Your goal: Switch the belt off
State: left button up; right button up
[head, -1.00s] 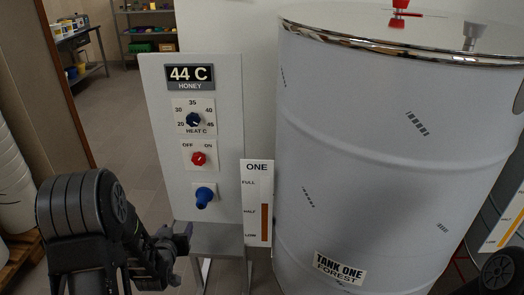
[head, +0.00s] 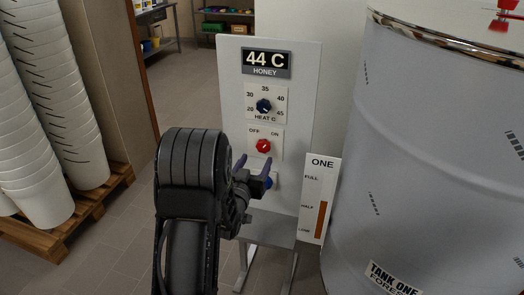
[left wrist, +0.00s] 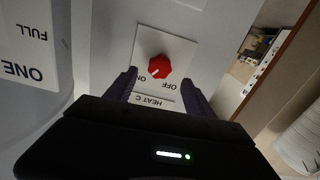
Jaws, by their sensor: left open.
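A red rotary knob (head: 263,146) sits on a white plate marked OFF and ON, on a pale upright panel (head: 301,120). In the left wrist view the red knob (left wrist: 159,66) shows upside down, with its white mark toward ON. My left gripper (head: 258,166) is open in front of the panel, just below the knob in the head view. In the left wrist view its two dark fingers (left wrist: 160,77) stand on either side of the knob's lower edge, with nothing between them. I cannot tell whether they touch the plate. My right gripper is out of view.
A level gauge (head: 316,200) and a large tank (head: 430,150) stand right. Stacked white buckets (head: 40,110) stand left.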

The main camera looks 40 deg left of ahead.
aim_at(262, 149)
pick_arm(q)
jog(key=x, duration=0.6)
jog(key=shift+w+a+p, duration=0.15)
jog(key=shift+w+p, duration=0.1)
jog(key=shift+p, duration=0.15)
jog(key=shift+c, duration=0.5)
grip_shut()
